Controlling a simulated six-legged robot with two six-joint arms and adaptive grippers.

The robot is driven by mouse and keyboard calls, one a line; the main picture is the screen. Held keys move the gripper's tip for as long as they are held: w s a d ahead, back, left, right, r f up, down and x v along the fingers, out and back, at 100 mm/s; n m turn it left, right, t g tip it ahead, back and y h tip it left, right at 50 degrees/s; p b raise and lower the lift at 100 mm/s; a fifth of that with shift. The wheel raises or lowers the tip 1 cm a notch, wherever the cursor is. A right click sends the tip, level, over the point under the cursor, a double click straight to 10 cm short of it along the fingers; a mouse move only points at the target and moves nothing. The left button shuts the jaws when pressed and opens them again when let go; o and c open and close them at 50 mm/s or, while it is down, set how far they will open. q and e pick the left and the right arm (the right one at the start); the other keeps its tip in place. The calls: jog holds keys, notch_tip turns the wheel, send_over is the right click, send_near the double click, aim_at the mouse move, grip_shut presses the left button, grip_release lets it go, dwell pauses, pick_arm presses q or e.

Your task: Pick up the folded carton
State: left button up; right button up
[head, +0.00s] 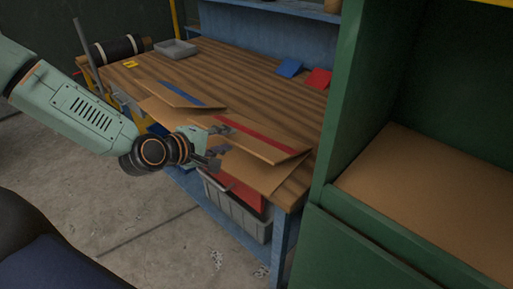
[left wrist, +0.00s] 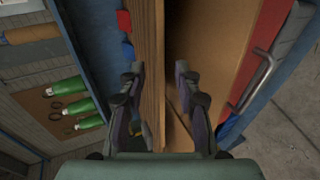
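A folded carton with a red stripe (head: 262,138) lies on the workbench, its near part close to the front edge. Another folded carton with a blue stripe (head: 180,95) lies further left. My left gripper (head: 219,147) is at the left end of the red-striped carton, its fingers apart. In the left wrist view my left gripper (left wrist: 158,85) is open, with brown cardboard (left wrist: 215,50) near and beyond the right finger. I cannot tell whether a finger touches the carton. My right gripper is not in view.
A grey crate (head: 238,213) is under the bench. A green cabinet (head: 350,95) stands close on the right.

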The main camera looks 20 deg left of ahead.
aim_at(239, 134)
pick_arm(q)
jog(key=shift+w+a+f, duration=0.1)
jog(key=shift+w+f, duration=0.1)
jog(key=shift+w+a+f+b, duration=0.4)
jog(key=shift+f+b, duration=0.05)
jog(key=shift+b, duration=0.2)
jog(key=shift+w, duration=0.15)
jog(key=shift+w+d+b, duration=0.3)
jog(key=shift+d, duration=0.2)
jog(key=shift+w+d+f, duration=0.1)
jog(key=shift+w, duration=0.15)
jog(key=shift+w+f+b, duration=0.2)
jog(key=shift+w+b, duration=0.1)
jog(key=shift+b, duration=0.05)
jog(key=b+x, duration=0.1)
jog(key=x, duration=0.2)
jog(key=shift+w+f, duration=0.1)
jog(key=shift+w, duration=0.4)
jog(key=shift+a, duration=0.2)
jog(key=shift+d, duration=0.2)
jog(key=c, duration=0.4)
jog(key=shift+a, duration=0.15)
grip_shut()
